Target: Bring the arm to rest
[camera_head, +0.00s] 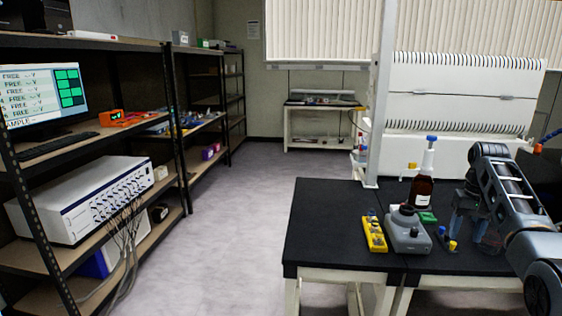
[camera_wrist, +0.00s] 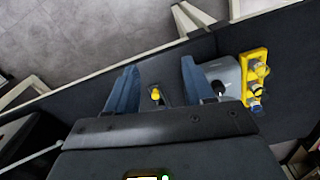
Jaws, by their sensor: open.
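My arm (camera_head: 505,190) reaches in from the right over the black bench (camera_head: 325,225), bent with its end pointing down. My gripper (camera_head: 474,238) hangs above the bench, right of the grey device. In the wrist view its two blue fingers (camera_wrist: 158,80) stand apart. A small yellow-topped item (camera_wrist: 155,95) shows between them. I cannot tell its distance from the fingers, but nothing appears gripped.
A grey benchtop device (camera_head: 408,232), a yellow rack (camera_head: 374,234) and a brown bottle (camera_head: 424,170) stand close to the gripper's left. A tall white apparatus (camera_head: 450,95) stands behind. The bench's left part and the floor (camera_head: 235,220) are clear.

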